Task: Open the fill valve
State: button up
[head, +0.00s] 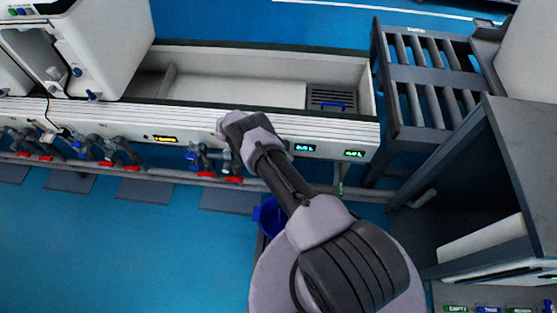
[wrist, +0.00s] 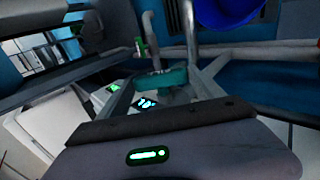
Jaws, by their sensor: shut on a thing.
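My gripper (wrist: 165,85) shows in the wrist view with its grey fingers closed around a dark teal part (wrist: 158,82), apparently a valve handle. I cannot tell for certain that it is the fill valve. In the head view my arm reaches over the floor to the white panel of the bench, and its wrist hides the fingers. Just left of the wrist, a group of grey pipes with a blue handle (head: 191,155) and red handles (head: 206,174) sits below the panel. What lies behind the wrist is hidden.
A white trough (head: 240,88) runs behind the panel. Two lit green displays (head: 305,148) (head: 354,153) are right of my arm. A blue bucket (head: 268,214) stands below, partly hidden. A dark roller rack (head: 400,55) is at the right.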

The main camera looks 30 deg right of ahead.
dwell(0.3)
jog(key=o, duration=1.4)
jog(key=shift+c, duration=0.2)
jog(key=v, duration=1.7)
jog(key=shift+a, duration=0.15)
jog(key=shift+r, duration=0.1)
